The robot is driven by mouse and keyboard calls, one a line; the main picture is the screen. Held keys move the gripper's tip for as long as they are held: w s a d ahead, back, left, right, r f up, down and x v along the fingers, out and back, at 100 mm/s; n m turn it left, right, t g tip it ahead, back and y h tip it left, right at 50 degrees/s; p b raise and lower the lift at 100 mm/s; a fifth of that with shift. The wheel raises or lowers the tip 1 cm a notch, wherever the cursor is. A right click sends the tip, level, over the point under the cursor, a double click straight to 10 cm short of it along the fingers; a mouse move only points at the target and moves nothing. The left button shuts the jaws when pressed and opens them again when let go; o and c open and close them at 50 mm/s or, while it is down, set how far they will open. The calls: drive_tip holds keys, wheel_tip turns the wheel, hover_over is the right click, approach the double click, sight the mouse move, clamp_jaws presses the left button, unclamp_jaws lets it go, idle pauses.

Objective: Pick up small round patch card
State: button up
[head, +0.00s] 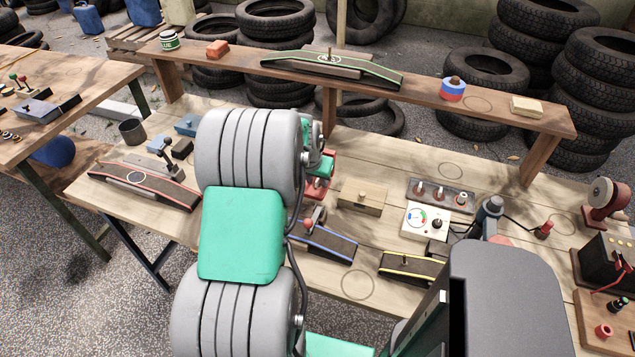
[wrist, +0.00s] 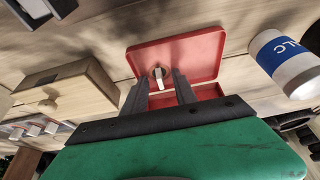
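In the wrist view a small round piece with a pale upright tab (wrist: 158,73), apparently the small round patch card, sits on a flat red tray or lid (wrist: 190,52). My gripper (wrist: 160,76) is open, its two dark fingers on either side of the tab with gaps visible. I cannot tell whether either finger touches it. More red surface shows between and below the fingers. In the head view my arm hides my gripper and most of the red item (head: 318,188), and the card cannot be made out there.
A wooden box with a round knob (wrist: 62,92) stands left of the red tray in the wrist view. A white cylinder with a blue label (wrist: 285,62) stands close on the right. The head view shows a raised shelf (head: 420,97) behind and a gauge box (head: 425,222) at right.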

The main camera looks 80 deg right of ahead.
drive_tip(key=shift+c, duration=0.4)
clamp_jaws()
